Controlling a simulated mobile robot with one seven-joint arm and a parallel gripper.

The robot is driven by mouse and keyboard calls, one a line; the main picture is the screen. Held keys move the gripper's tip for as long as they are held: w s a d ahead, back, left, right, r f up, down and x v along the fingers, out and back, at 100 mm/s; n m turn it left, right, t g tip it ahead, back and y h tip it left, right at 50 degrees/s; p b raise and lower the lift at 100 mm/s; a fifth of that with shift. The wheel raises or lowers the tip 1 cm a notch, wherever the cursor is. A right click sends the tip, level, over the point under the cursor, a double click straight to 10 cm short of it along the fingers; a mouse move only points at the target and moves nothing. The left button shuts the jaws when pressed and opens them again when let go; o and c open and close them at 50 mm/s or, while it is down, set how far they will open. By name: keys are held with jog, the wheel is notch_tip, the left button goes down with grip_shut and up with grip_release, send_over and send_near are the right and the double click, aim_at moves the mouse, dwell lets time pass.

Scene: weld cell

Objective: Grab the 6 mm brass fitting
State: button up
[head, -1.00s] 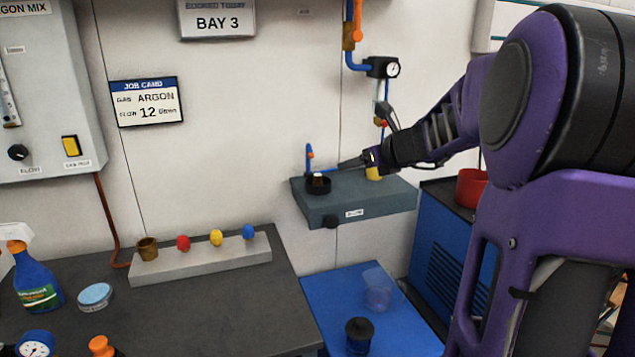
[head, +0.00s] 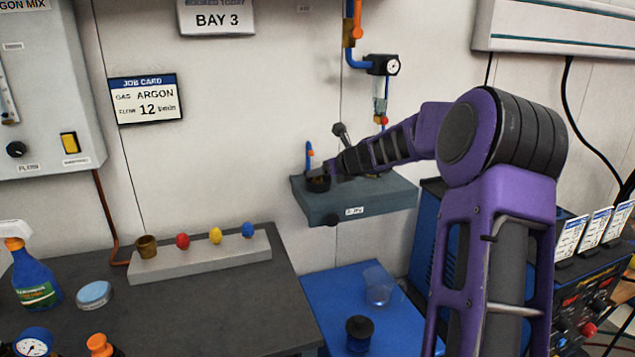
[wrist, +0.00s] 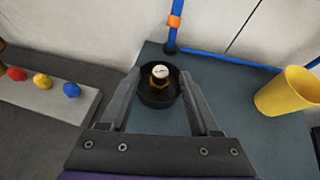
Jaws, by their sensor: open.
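A small brass fitting (wrist: 159,84) with a white-labelled top stands in a round black dish (wrist: 160,101) on the grey shelf (head: 372,202). The label is too small to read. In the head view the dish (head: 317,185) is near the shelf's left end, and the fitting is mostly hidden. My gripper (wrist: 159,76) is open, one finger on each side of the dish and fitting. I cannot tell whether the fingers touch the dish. In the head view my gripper (head: 331,170) reaches in from the right, just at the dish.
A blue pipe with an orange band (wrist: 175,20) rises behind the dish. Below left, a rail (head: 200,257) holds red, yellow and blue knobs and a brass cup. A clear cup (head: 379,287) stands on the blue surface below.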

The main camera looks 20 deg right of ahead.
jog(key=shift+w+f, duration=0.3)
jog(key=shift+w, duration=0.2)
grip_shut()
jog(key=shift+r, duration=0.1)
